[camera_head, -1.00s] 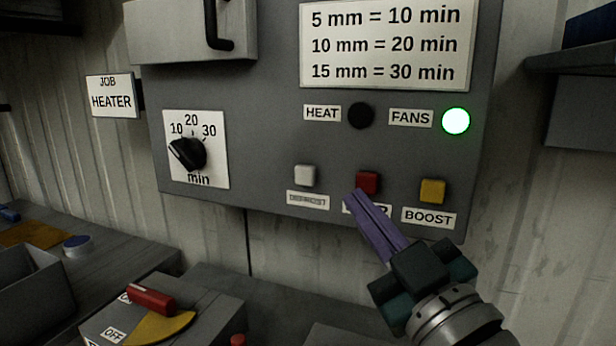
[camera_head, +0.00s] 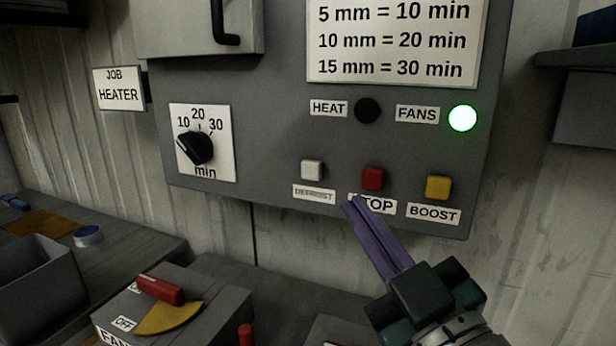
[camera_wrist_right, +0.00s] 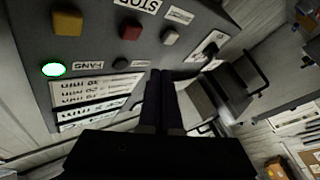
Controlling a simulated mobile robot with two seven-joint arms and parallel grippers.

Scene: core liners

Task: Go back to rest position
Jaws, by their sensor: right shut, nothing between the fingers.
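My right gripper (camera_head: 352,206) is shut and empty, with its purple fingers together. In the head view its tips lie just below the red button (camera_head: 372,178) and overlap the left end of the STOP label (camera_head: 378,204). In the right wrist view the shut fingers (camera_wrist_right: 160,76) point up the picture, and the red button (camera_wrist_right: 131,31) shows above and left of them, apart from the tips. My left gripper is in neither view.
The grey heater panel (camera_head: 270,140) carries a white button (camera_head: 312,170), a yellow button (camera_head: 438,187), a dial (camera_head: 197,148), a dark HEAT lamp (camera_head: 367,110) and a lit green FANS lamp (camera_head: 462,117). Below left stands a switch box with a red lever (camera_head: 161,289). An open grey bin (camera_head: 62,262) is at far left.

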